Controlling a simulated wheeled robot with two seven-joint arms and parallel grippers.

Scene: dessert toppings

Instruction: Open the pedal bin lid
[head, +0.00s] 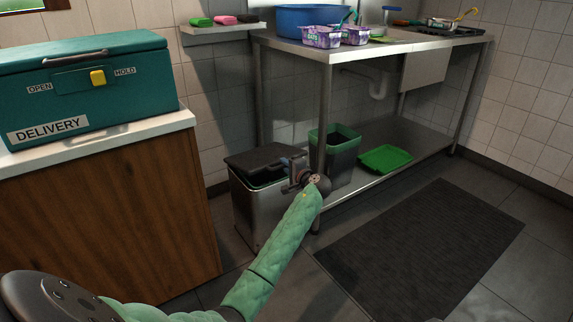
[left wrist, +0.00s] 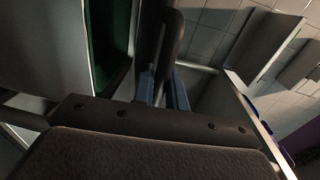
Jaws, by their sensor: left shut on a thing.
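The pedal bin (head: 256,212) has a pale metal body and stands on the floor left of the steel table's front leg. Its dark lid (head: 252,160) appears raised a little, with a narrow dark gap and a greenish-blue strip below it. My left gripper (head: 287,172) is at the lid's right side. In the left wrist view its two blue-grey fingers (left wrist: 164,90) are shut on a dark bar (left wrist: 172,38), which seems to be part of the lid. The bin's inside and pedal are mostly hidden. My right gripper is not in view.
A second bin with a green rim (head: 345,133) and a green tray (head: 386,158) sit on the steel table's lower shelf (head: 425,150). A wooden counter (head: 100,215) with a teal delivery box (head: 130,98) stands at left. A dark mat (head: 425,245) lies on open floor.

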